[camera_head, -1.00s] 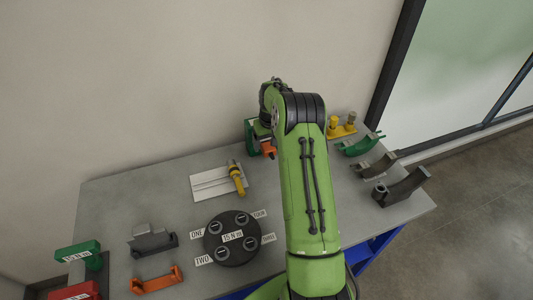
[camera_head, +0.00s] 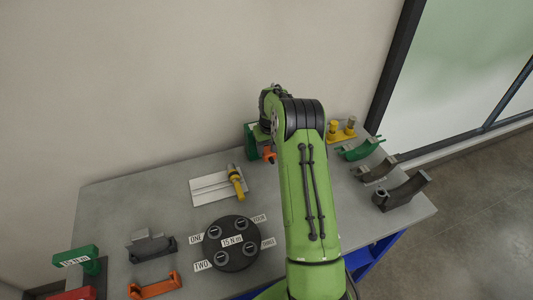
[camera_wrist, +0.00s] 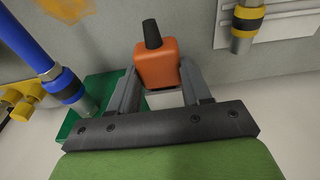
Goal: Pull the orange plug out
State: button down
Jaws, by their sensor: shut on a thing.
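The orange plug (camera_wrist: 157,66) has a black tip and sits between the two grey fingers of my gripper (camera_wrist: 159,80) in the wrist view. The fingers are shut on its sides. A pale grey piece shows just below the plug, between the fingers. In the head view the plug (camera_head: 269,155) is a small orange shape beside a green block (camera_head: 250,136), left of my arm. My arm hides much of that spot, and I cannot tell whether the plug is still seated in anything.
A white plate (camera_head: 208,187) carries a yellow-and-grey tool (camera_head: 236,180). A black round fixture (camera_head: 232,260) is nearer. Curved clamps (camera_head: 402,192) line the table's right side.

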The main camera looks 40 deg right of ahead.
jog(key=s+a+b, duration=0.1)
jog(key=s+b, duration=0.2)
jog(key=s, duration=0.3)
jog(key=shift+a, duration=0.25)
dwell(0.6)
jog(key=shift+w, duration=0.1)
